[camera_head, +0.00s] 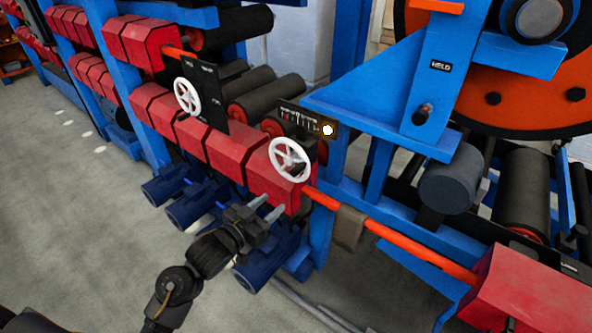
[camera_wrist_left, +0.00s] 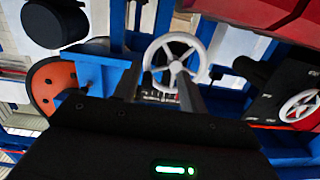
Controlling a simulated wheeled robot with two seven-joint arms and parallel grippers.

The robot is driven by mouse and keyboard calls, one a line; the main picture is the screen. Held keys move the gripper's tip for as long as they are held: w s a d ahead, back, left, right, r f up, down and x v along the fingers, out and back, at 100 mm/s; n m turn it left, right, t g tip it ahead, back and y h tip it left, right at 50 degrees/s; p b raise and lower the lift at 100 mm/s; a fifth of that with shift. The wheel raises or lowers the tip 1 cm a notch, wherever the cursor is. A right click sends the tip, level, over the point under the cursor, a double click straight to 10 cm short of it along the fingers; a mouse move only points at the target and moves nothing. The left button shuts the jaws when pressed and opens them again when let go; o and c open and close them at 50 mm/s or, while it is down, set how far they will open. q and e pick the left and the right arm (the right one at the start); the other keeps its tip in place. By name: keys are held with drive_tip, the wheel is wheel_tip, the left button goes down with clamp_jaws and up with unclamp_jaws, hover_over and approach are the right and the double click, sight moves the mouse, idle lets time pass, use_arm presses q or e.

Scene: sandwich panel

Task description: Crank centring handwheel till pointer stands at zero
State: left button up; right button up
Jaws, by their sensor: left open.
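A white spoked handwheel (camera_head: 290,158) with a dark crank knob stands in front of the red guards, just below a small black scale plate (camera_head: 299,117). The pointer's reading on the scale is too small to make out. My left gripper (camera_head: 273,206) is open and empty, below and slightly left of this wheel, apart from it in the head view. In the left wrist view the white wheel (camera_wrist_left: 176,61) shows beyond and between the two fingers (camera_wrist_left: 167,84). The right gripper does not show.
A second white handwheel (camera_head: 187,97) sits on a black panel (camera_head: 212,95) to the left. Blue motors (camera_head: 265,262) lie below the red guards (camera_head: 213,148). An orange bar (camera_head: 400,245) and a blue frame (camera_head: 385,85) stand right. The grey floor (camera_head: 70,200) at left is clear.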

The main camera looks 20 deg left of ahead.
use_arm(q)
drive_tip(key=h, duration=0.1)
approach(292, 173)
drive_tip(key=shift+m+t, duration=0.4)
drive_tip(key=p+x, duration=0.1)
drive_tip(key=x, duration=0.5)
drive_tip(key=p+x, duration=0.1)
drive_tip(key=x, duration=0.3)
drive_tip(key=shift+d+f+p, duration=0.2)
drive_tip(key=shift+f+p, duration=0.05)
drive_tip(key=shift+p, duration=0.05)
drive_tip(key=shift+w+d+f, duration=0.1)
drive_tip(key=shift+w+d, duration=0.1)
drive_tip(key=shift+w, duration=0.25)
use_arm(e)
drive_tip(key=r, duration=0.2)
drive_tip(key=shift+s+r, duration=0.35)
use_arm(q)
clamp_jaws()
